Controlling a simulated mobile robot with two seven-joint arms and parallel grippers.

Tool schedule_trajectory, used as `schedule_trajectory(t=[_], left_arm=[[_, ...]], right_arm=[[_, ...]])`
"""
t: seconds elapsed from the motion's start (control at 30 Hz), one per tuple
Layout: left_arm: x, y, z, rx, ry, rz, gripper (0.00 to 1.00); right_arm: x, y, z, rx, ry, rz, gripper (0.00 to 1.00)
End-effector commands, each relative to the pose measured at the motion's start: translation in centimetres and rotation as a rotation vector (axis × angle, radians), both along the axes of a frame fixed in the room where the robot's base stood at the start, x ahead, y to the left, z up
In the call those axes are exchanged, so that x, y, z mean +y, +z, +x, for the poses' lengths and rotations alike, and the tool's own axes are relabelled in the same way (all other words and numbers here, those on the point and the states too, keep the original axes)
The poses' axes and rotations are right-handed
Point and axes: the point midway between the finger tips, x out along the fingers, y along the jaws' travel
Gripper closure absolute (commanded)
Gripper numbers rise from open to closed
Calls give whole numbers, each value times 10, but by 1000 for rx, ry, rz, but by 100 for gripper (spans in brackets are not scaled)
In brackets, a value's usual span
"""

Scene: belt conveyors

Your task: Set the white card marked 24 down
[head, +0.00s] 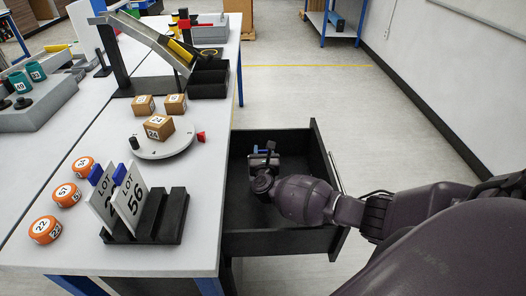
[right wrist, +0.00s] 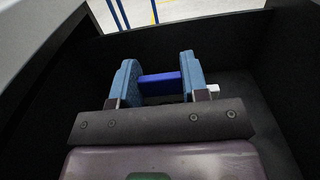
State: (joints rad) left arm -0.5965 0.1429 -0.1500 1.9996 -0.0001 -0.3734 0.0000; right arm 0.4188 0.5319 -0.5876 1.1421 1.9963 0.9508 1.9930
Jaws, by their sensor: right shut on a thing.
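My right gripper (head: 264,160) is down inside the open black drawer (head: 290,243). In the right wrist view its two blue fingers (right wrist: 160,83) are shut on a blue tab (right wrist: 159,87), like the blue tabs on the cards at the table. Any card below that tab is hidden, so I cannot read 24 on it. On the table, a white card marked LOT 56 (head: 130,204) leans in a black slotted rack (head: 173,216). Another white LOT card (head: 101,203) stands behind it, its number partly covered. My left gripper is not in view.
Orange discs (head: 43,230) lie left of the rack. A round turntable (head: 165,150) carries boxes, one marked 24 (head: 159,128). A sloped chute (head: 146,43) stands behind. The drawer walls close in around my right gripper. The floor beyond the drawer is clear.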

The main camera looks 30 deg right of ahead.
Motion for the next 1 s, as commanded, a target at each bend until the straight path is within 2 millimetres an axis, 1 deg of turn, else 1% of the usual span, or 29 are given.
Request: schedule_trajectory(t=[0.1, 0.13, 0.27, 0.57, 0.67, 0.8, 0.83, 1.0], left_arm=[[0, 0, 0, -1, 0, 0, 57], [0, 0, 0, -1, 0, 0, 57], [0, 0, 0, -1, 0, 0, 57], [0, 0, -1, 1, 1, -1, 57], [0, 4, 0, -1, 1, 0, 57], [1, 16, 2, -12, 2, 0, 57], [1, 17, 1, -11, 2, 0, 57], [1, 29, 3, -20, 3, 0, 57]], right_arm=[[0, 0, 0, 0, 0, 0, 94], [0, 0, 0, 0, 0, 0, 54], [0, 0, 0, 0, 0, 0, 34], [0, 1, 0, -1, 0, -1, 33], [0, 6, 1, -3, 1, -2, 33], [0, 20, 1, -5, 2, -2, 33], [5, 15, -6, 0, 2, 4, 33], [20, 14, -31, -1, 0, 5, 33]])
